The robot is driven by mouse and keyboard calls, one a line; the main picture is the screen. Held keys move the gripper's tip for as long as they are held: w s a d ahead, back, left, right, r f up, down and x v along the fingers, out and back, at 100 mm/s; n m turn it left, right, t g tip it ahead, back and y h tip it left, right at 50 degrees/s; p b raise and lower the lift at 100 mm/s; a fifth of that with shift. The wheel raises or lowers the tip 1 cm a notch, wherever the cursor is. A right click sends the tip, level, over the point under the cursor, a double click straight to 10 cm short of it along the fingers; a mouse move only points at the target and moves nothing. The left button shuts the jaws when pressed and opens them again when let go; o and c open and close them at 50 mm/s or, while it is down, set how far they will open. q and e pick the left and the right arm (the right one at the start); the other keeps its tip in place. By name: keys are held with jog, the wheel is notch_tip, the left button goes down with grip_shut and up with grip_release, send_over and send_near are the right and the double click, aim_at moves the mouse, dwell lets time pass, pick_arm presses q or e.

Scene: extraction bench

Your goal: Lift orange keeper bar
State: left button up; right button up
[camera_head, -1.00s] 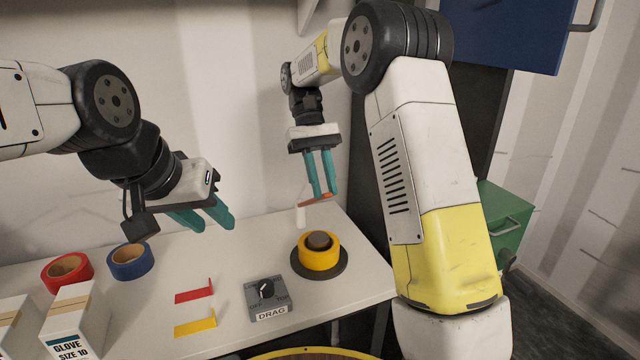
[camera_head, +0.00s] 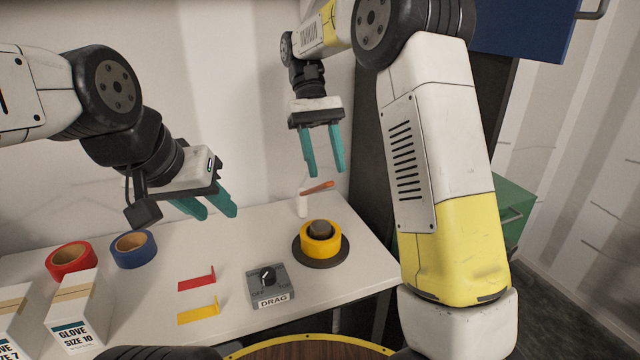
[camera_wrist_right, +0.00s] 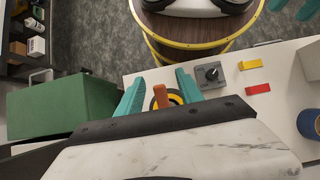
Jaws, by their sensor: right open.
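The orange keeper bar (camera_head: 318,187) sits tilted at the top of a small white post (camera_head: 302,203) at the back right of the bench. In the right wrist view the bar (camera_wrist_right: 161,96) shows between my fingertips. My right gripper (camera_head: 325,174) is open and empty, its teal fingers pointing down just above the bar, apart from it in the head view. It also shows in the right wrist view (camera_wrist_right: 157,85). My left gripper (camera_head: 212,212) hangs above the back left of the bench with its two teal fingers apart, open and empty.
A yellow tape roll on a dark round base (camera_head: 320,260) stands in front of the post. A grey DRAG dial box (camera_head: 270,287), red tag (camera_head: 197,283), yellow tag (camera_head: 198,314), red roll (camera_head: 70,262), blue roll (camera_head: 133,250) and glove boxes (camera_head: 75,315) stand leftward. A green cabinet (camera_wrist_right: 60,115) is beside the bench.

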jog(key=s+a+r, duration=0.1)
jog(key=s, duration=1.3)
jog(key=shift+a+r, duration=0.15)
pick_arm(q)
jog(key=shift+c, duration=0.3)
pick_arm(e)
jog(key=shift+s, duration=0.1)
